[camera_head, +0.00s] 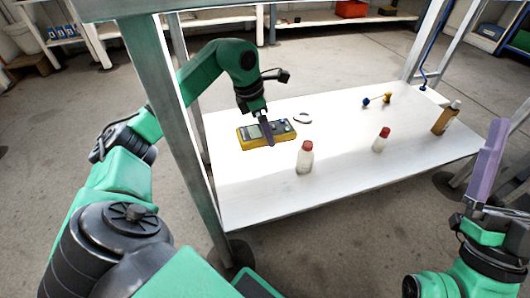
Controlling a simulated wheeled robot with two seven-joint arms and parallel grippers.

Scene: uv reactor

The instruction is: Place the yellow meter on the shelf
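The yellow meter (255,141), with a grey display and dark knobs, lies at the left part of the white worktop (345,180). My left gripper (267,132) reaches down over it from behind. One dark finger crosses the meter's top and near side; the other finger is hidden, so whether it is closed on the meter is not clear. The meter appears level, on or just above the top. Which shelf the task means is not clear; a long white shelf (215,18) stands at the back.
Two red-capped bottles (305,158) (380,140) and a brown bottle (446,118) stand on the worktop. Metal posts (180,120) rise at the left. A red bin (351,9) sits on the back shelf.

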